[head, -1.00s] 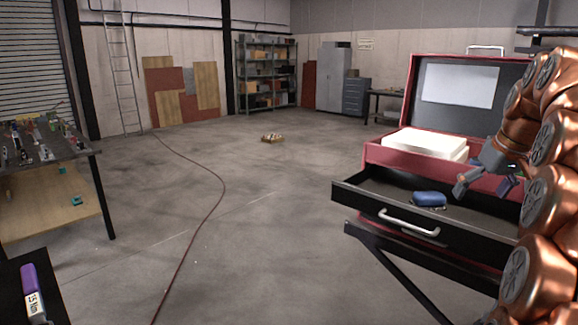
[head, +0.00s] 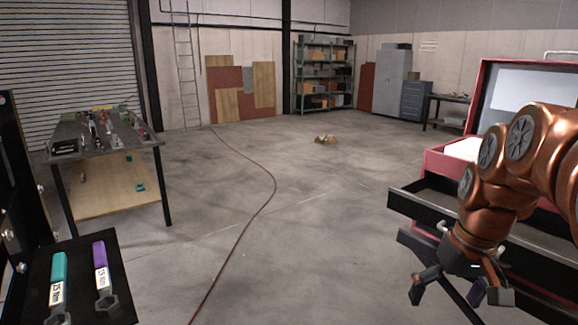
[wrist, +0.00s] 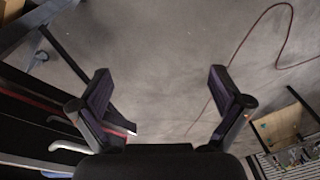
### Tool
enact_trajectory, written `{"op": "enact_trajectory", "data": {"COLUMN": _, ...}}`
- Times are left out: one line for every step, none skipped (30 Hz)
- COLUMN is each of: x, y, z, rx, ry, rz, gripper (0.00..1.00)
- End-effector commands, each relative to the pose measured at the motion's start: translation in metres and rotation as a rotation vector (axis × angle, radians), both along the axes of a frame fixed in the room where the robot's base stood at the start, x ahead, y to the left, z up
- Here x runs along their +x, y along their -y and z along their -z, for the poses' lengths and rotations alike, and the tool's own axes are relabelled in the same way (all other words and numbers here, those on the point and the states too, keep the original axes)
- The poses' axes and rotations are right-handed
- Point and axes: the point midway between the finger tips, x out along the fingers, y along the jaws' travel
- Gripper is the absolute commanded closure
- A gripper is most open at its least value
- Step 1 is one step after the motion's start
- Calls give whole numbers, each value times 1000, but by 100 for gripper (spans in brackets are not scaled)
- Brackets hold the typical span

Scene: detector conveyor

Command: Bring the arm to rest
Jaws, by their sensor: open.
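My gripper (head: 462,290) hangs at the lower right of the head view, in front of the red toolbox (head: 440,160) and its pulled-out black drawer (head: 415,203). Its fingers are spread apart with nothing between them. The wrist view also shows the open gripper (wrist: 165,95) with bare floor between the fingers. My copper arm is bent, pointing down, and covers much of the toolbox. The blue object seen in the drawer earlier is hidden now.
A workbench (head: 150,143) with small items stands at the left. A black tray (head: 30,285) at the lower left holds a teal-handled tool (head: 58,275) and a purple-handled tool (head: 101,265). A red hose (head: 262,208) crosses the open floor. A small object (head: 326,139) lies farther back.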

Motion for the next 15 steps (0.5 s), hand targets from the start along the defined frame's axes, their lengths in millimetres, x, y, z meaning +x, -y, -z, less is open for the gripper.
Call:
{"op": "enact_trajectory", "data": {"x": -13, "y": -14, "z": 8, "rx": -2, "ry": -19, "rz": -12, "gripper": 0}}
{"op": "enact_trajectory", "data": {"x": -20, "y": -20, "z": 14, "rx": -3, "ry": -30, "rz": -16, "gripper": 0}}
{"op": "enact_trajectory", "data": {"x": -29, "y": -28, "z": 20, "rx": -7, "ry": -42, "rz": -20, "gripper": 0}}
{"op": "enact_trajectory", "data": {"x": -37, "y": -35, "z": 26, "rx": -8, "ry": -55, "rz": -24, "gripper": 0}}
{"op": "enact_trajectory", "data": {"x": -46, "y": -40, "z": 32, "rx": -11, "ry": -69, "rz": -27, "gripper": 0}}
{"op": "enact_trajectory", "data": {"x": -56, "y": -47, "z": 38, "rx": -15, "ry": -81, "rz": -32, "gripper": 0}}
{"op": "enact_trajectory", "data": {"x": -65, "y": -52, "z": 44, "rx": -18, "ry": -93, "rz": -36, "gripper": 0}}
{"op": "enact_trajectory", "data": {"x": -74, "y": -57, "z": 50, "rx": -21, "ry": -106, "rz": -39, "gripper": 0}}
{"op": "enact_trajectory", "data": {"x": -85, "y": -63, "z": 57, "rx": -25, "ry": -119, "rz": -42, "gripper": 0}}
{"op": "enact_trajectory", "data": {"x": -94, "y": -67, "z": 63, "rx": -30, "ry": -130, "rz": -46, "gripper": 0}}
{"op": "enact_trajectory", "data": {"x": -103, "y": -71, "z": 69, "rx": -33, "ry": -140, "rz": -49, "gripper": 0}}
{"op": "enact_trajectory", "data": {"x": -114, "y": -75, "z": 75, "rx": -39, "ry": -151, "rz": -53, "gripper": 0}}
{"op": "enact_trajectory", "data": {"x": -123, "y": -79, "z": 81, "rx": -43, "ry": -164, "rz": -56, "gripper": 0}}
{"op": "enact_trajectory", "data": {"x": -133, "y": -81, "z": 87, "rx": -48, "ry": -176, "rz": -59, "gripper": 0}}
{"op": "enact_trajectory", "data": {"x": -143, "y": -84, "z": 93, "rx": -53, "ry": -187, "rz": -62, "gripper": 0}}
